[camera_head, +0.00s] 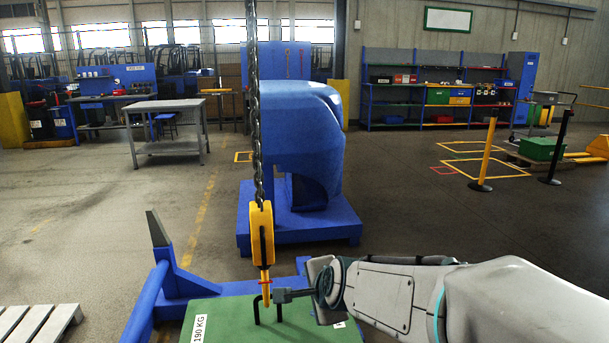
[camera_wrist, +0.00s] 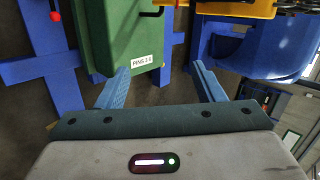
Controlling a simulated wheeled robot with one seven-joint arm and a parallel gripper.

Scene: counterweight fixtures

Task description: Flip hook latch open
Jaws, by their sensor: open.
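A yellow hook block (camera_head: 262,232) hangs on a dark chain. Its yellow hook (camera_head: 266,292), with a small red part (camera_head: 265,281) near the top, hangs at the black handle of a green counterweight (camera_head: 236,322) marked 190 KG. I cannot tell whether the hook is through the handle, nor make out the latch clearly. My gripper (camera_head: 278,296) is just right of the hook. In the wrist view the open, empty fingers of my gripper (camera_wrist: 160,76) point toward the green counterweight (camera_wrist: 118,30); yellow hook parts (camera_wrist: 232,8) show at the top edge.
A blue frame (camera_head: 172,287) lies around the weight. A blue machine body (camera_head: 292,130) on a blue base stands behind the hook. A grey table (camera_head: 165,104) stands at back left, shelves (camera_head: 430,92) at back right. Open floor lies on both sides.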

